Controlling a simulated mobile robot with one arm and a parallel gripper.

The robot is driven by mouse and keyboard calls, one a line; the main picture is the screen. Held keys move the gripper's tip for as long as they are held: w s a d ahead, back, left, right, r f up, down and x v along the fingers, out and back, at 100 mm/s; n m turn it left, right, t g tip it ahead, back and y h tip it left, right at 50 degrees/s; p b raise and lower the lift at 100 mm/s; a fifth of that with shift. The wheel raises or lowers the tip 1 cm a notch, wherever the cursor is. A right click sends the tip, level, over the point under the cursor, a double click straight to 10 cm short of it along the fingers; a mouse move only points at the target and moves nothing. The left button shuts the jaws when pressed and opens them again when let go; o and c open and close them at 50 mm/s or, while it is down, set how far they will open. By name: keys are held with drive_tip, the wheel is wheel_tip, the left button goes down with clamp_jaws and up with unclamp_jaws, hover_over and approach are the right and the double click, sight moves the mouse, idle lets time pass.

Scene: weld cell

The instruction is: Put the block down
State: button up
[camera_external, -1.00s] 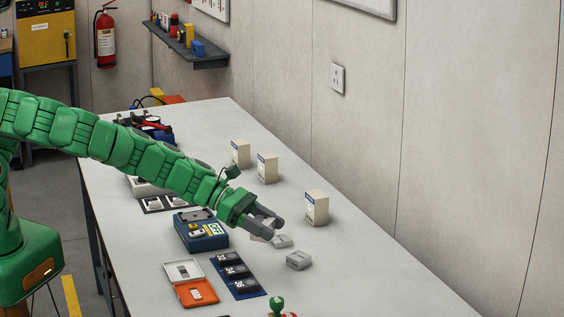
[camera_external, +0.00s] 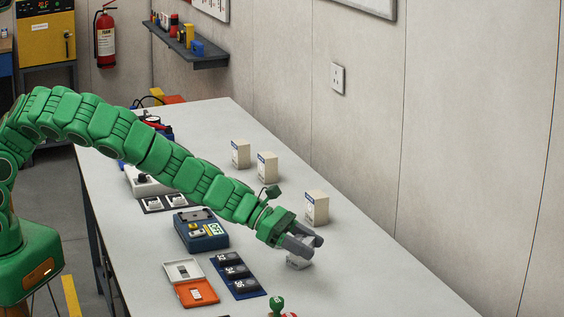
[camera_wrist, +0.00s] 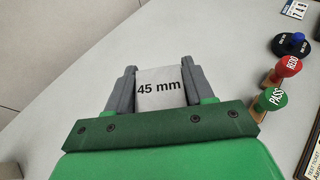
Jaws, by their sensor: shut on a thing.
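A pale grey block (camera_wrist: 158,98) marked "45 mm" sits between the two grey fingers of my gripper (camera_wrist: 158,72) in the wrist view. My gripper (camera_external: 313,246) is shut on it, low over the right part of the bench in the external view. A pale block (camera_external: 298,263) shows just under the fingers there. I cannot tell whether it is the held block or another one on the bench, nor whether the held block touches the bench top.
The white bench (camera_external: 375,285) is clear right of my gripper. A white carton (camera_external: 316,208) stands close behind it. A blue tray of dark pieces (camera_external: 238,275) lies to the left. Green (camera_wrist: 273,100) and red (camera_wrist: 287,67) stamps stand at right in the wrist view.

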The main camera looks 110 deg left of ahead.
sight(325, 293)
drive_tip(key=shift+w+a+f, duration=0.2)
drive_tip(key=shift+w+f, duration=0.6)
drive_tip(key=shift+f, duration=0.25)
drive_tip(key=shift+w+a+f, duration=0.15)
drive_tip(key=shift+w+f, duration=0.7)
drive_tip(key=shift+f, duration=0.15)
drive_tip(key=shift+w+a+f, duration=0.2)
drive_tip(key=shift+w+f, duration=0.6)
drive_tip(key=shift+f, duration=1.75)
drive_tip(key=o, duration=1.2)
drive_tip(key=shift+f, duration=0.1)
drive_tip(key=shift+s+d+r, duration=0.1)
drive_tip(key=shift+s+r, duration=0.05)
drive_tip(key=shift+r, duration=0.05)
